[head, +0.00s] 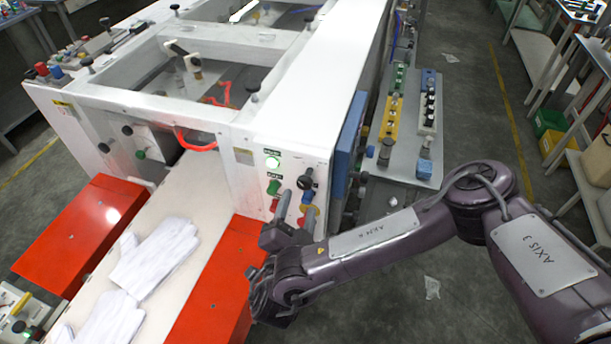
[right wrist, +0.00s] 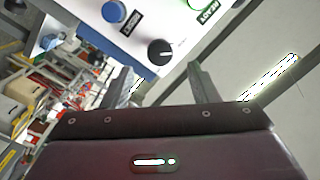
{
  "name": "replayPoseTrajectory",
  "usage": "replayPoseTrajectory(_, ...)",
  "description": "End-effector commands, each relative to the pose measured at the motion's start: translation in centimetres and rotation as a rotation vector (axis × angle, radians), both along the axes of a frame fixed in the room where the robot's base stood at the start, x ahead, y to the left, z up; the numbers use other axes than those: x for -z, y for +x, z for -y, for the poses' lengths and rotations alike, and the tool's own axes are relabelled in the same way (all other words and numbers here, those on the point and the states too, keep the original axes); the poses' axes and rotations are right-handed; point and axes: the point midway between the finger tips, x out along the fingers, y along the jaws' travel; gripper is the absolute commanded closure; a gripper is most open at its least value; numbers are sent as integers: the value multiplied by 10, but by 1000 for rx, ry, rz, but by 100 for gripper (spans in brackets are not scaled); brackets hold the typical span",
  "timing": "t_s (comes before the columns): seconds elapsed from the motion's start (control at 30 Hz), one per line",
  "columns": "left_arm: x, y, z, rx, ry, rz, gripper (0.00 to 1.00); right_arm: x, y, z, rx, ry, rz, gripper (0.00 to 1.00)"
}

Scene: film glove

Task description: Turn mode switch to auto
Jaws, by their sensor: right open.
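The mode switch is a black rotary knob (head: 306,183) with a white pointer mark, on the white machine's front control panel. In the right wrist view the knob (right wrist: 160,52) sits just beyond the gap between my fingertips. My right gripper (head: 296,207) is open and empty, in front of and slightly below the knob in the head view. In the right wrist view its two fingers (right wrist: 159,70) stand apart, and I cannot tell if either touches the panel. The label by the knob is too small to read. My left gripper is not in view.
A lit white-green lamp (head: 272,162) and a green button (head: 273,187) sit left of the knob. A blue button (right wrist: 113,11) is close by. Red covers (head: 85,232) flank a belt with white gloves (head: 155,258). A grey table (head: 403,160) with component blocks stands right.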

Motion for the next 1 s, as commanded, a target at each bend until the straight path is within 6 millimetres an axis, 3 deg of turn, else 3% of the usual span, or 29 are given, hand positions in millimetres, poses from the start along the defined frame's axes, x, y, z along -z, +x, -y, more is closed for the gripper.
replayPoseTrajectory(0.2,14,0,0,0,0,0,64,5,23,5,6,4,-2,46)
replayPoseTrajectory(0.27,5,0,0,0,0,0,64,-3,34,7,4,3,2,46)
replayPoseTrajectory(0.5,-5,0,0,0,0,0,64,-1,66,12,2,5,-1,46)
replayPoseTrajectory(0.87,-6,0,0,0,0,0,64,2,73,14,2,9,-5,46)
replayPoseTrajectory(1.0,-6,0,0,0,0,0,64,2,73,14,3,9,-4,60)
